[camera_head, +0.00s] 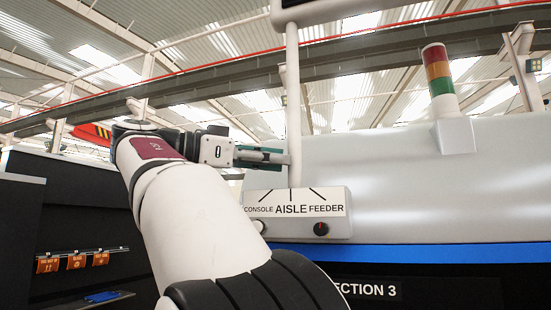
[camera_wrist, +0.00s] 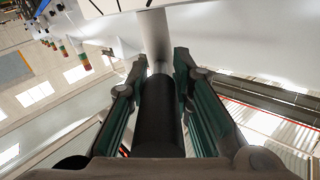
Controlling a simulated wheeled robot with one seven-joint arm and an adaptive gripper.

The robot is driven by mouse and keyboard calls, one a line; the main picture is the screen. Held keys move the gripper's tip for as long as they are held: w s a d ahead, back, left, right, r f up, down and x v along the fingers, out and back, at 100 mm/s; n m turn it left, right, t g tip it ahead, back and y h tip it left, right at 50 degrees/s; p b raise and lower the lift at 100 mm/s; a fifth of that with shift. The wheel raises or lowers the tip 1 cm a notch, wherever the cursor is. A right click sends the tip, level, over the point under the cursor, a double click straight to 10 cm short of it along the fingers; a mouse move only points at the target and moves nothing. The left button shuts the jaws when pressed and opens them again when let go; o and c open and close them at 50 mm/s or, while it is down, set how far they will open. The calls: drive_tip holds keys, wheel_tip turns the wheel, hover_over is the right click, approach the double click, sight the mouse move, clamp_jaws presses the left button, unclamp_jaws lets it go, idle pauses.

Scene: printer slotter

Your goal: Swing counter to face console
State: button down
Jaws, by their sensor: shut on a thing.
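A white upright pole (camera_head: 293,110) stands behind the label panel (camera_head: 297,210), which reads CONSOLE, AISLE and FEEDER from left to right with a line above each word. The bottom of a box (camera_head: 320,10), perhaps the counter, shows at the pole's top; most of it is cut off and its face direction cannot be told. My gripper (camera_head: 272,157) reaches the pole from the left. In the wrist view its fingers (camera_wrist: 158,85) are shut around a dark cylindrical handle (camera_wrist: 157,115) that runs up to the pole (camera_wrist: 154,40).
A grey-white machine housing (camera_head: 400,180) with a blue stripe fills the right, bearing a red, orange and green signal tower (camera_head: 440,75). A dark knob (camera_head: 321,229) is on the panel. A dark cabinet (camera_head: 70,220) with orange tags stands at left.

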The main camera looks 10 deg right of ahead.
drive_tip(key=shift+r, duration=0.1)
drive_tip(key=c, duration=1.4)
unclamp_jaws()
drive_tip(key=shift+w, duration=0.1)
